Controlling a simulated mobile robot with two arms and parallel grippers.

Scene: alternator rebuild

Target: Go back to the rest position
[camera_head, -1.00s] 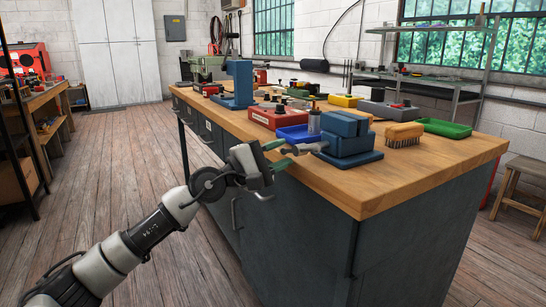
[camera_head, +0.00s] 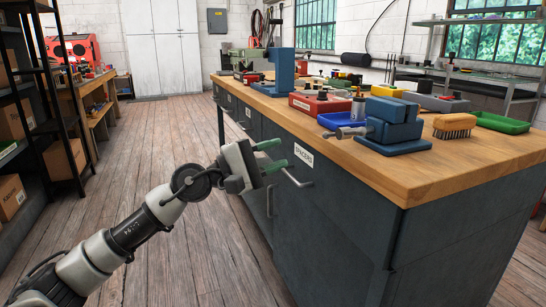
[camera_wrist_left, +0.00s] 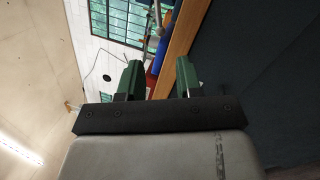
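My left gripper (camera_head: 272,155) is in the head view, in front of the dark drawer side of the workbench and below the level of its top. Its two green fingers are apart with nothing between them. In the left wrist view the fingers (camera_wrist_left: 156,82) also stand apart and empty, with the bench edge beyond them. My right gripper is in neither view.
The workbench (camera_head: 440,168) fills the right side. A blue vise (camera_head: 392,130), a blue tray (camera_head: 338,121), a brush (camera_head: 454,124) and a green tray (camera_head: 500,122) stand on it. A dark shelf (camera_head: 57,130) stands at left. The wooden floor (camera_head: 150,140) between is clear.

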